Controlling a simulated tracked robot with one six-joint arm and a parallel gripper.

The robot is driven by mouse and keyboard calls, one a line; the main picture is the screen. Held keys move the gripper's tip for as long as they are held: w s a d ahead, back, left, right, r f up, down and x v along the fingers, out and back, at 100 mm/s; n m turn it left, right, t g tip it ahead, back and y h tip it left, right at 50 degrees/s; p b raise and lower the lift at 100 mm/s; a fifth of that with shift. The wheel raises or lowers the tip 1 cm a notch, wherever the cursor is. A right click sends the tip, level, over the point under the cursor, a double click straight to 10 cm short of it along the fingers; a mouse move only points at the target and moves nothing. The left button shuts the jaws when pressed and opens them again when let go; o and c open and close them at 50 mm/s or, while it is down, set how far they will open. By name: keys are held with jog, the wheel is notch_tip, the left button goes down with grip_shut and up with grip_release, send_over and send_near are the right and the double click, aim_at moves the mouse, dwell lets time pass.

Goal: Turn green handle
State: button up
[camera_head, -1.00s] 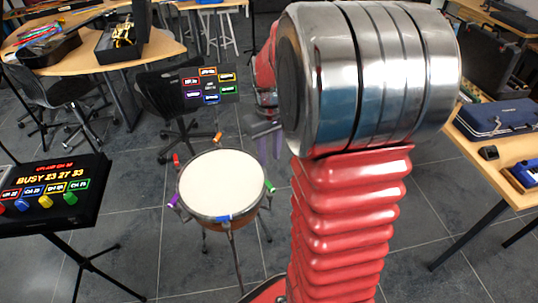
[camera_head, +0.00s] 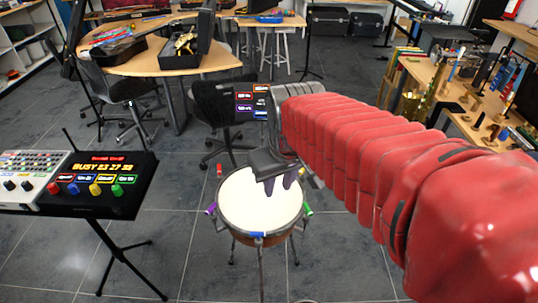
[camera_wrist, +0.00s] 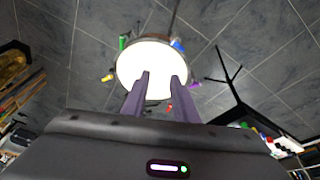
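A drum (camera_head: 245,208) with a white head stands on a stand, with coloured handles around its rim. The green handle (camera_head: 308,209) is at the drum's right side in the head view. In the wrist view the green handle (camera_wrist: 122,43) is at the drum's upper left. My gripper (camera_head: 278,185) hangs over the right part of the drum head, left of the green handle and apart from it. Its two purple fingers (camera_wrist: 161,78) are spread with the white drum head showing between them, and nothing is held.
A purple handle (camera_head: 211,208), a red handle (camera_head: 219,170) and a blue handle (camera_head: 258,235) also sit on the rim. A black display box (camera_head: 100,168) with coloured knobs stands left. A chair (camera_head: 215,103) and labelled panel (camera_head: 245,103) are behind the drum.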

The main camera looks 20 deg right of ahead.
jog(key=s+a+r+t, duration=0.2)
jog(key=s+a, duration=0.4)
jog(key=shift+s+a+y, duration=0.25)
jog(key=shift+a+y, duration=0.05)
